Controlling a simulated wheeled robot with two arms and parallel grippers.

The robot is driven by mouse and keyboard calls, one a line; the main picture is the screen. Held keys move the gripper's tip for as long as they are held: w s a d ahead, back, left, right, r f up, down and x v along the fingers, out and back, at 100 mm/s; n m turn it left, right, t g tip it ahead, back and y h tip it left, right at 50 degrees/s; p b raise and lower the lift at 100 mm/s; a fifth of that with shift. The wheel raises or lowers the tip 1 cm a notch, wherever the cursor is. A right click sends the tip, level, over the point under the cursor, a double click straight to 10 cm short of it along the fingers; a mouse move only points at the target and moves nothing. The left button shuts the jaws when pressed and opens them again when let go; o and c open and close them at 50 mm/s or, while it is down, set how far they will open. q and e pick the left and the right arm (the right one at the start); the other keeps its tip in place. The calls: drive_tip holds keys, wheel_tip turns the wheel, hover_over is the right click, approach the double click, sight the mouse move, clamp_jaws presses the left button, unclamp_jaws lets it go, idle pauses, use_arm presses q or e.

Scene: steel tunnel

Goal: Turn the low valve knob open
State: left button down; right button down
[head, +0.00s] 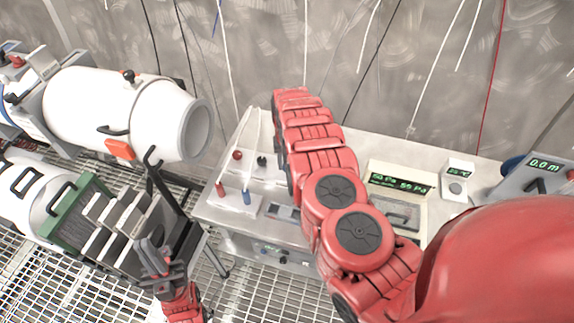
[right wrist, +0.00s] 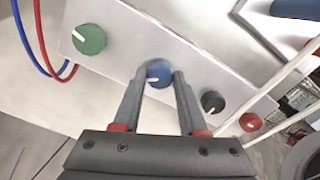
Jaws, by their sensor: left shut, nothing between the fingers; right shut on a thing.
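In the right wrist view a blue knob (right wrist: 158,76) with a white pointer mark sits on a pale panel (right wrist: 130,44). My right gripper (right wrist: 161,84) has one finger on each side of this knob and is shut on it. The pointer mark is partly in sight between the fingers. In the head view my red right arm hides the right gripper and the knob. My left gripper (head: 160,264) is shut and empty at the lower left, above the grating and apart from the bench. No label on the knob is readable.
A green knob (right wrist: 89,39), a black knob (right wrist: 212,102) and a red knob (right wrist: 250,121) share the panel. A grey bench (head: 230,212) carries a display box (head: 400,184). White cylinders (head: 130,105) and a green-edged rack (head: 75,215) stand left. Cables hang behind.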

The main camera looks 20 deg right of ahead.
drive_tip(key=m+b, duration=0.1)
drive_tip(key=m, duration=0.1)
drive_tip(key=shift+f+m, duration=0.1)
drive_tip(key=shift+m, duration=0.3)
drive_tip(key=shift+m+b, duration=0.5)
drive_tip(key=shift+m, duration=1.6)
drive_tip(key=shift+c, duration=2.2)
unclamp_jaws()
drive_tip(key=shift+r, duration=0.55)
wheel_tip(320, 180, up, 16)
drive_tip(key=b, duration=0.1)
drive_tip(key=shift+r, duration=0.25)
